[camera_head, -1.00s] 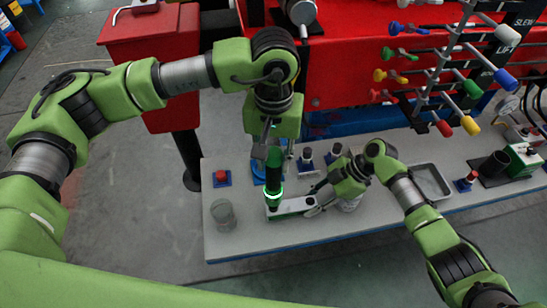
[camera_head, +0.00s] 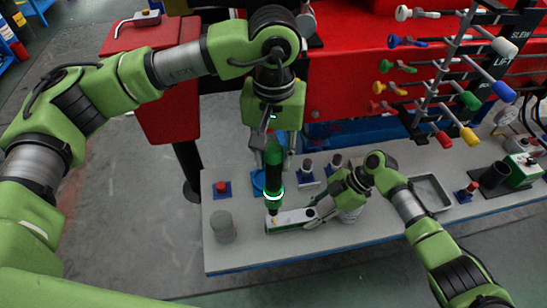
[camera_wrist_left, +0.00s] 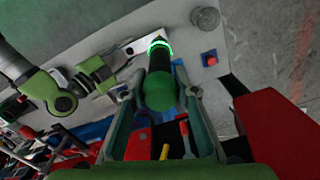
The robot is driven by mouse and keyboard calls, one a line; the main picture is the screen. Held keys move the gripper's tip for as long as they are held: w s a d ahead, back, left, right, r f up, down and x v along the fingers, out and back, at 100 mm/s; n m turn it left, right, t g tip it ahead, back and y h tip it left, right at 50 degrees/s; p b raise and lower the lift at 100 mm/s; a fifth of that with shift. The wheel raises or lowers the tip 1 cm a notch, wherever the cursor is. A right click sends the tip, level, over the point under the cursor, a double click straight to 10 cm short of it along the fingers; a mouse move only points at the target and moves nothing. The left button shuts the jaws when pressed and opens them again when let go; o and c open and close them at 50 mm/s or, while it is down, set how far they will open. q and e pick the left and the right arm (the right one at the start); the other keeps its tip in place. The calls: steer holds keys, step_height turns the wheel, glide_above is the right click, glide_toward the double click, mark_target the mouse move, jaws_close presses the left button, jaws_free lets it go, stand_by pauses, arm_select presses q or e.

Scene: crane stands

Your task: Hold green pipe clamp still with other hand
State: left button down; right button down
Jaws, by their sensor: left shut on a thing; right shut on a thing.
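A dark green and black powered driver (camera_head: 274,175) with a glowing green ring stands upright in my left gripper (camera_head: 272,140), which is shut on it. It also shows in the left wrist view (camera_wrist_left: 160,85). The pale block with green parts, which I take for the green pipe clamp (camera_head: 291,219), lies on the bench under the driver. The driver's tip is close above its left end; contact cannot be told. My right gripper (camera_head: 322,208) is shut on the clamp's right end. The clamp and right hand also show in the left wrist view (camera_wrist_left: 133,46).
A grey round container (camera_head: 223,229) and a red button on a blue base (camera_head: 222,189) stand left of the clamp. A metal tray (camera_head: 431,193) lies to the right. Red machinery with coloured levers (camera_head: 450,80) rises behind. The bench front (camera_head: 280,252) is clear.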

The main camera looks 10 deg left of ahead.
arm_select(q)
steer(key=shift+r, duration=0.1)
arm_select(e)
steer(key=shift+r, duration=0.1)
steer(key=c, duration=1.5)
jaws_free()
steer(key=v, duration=1.2)
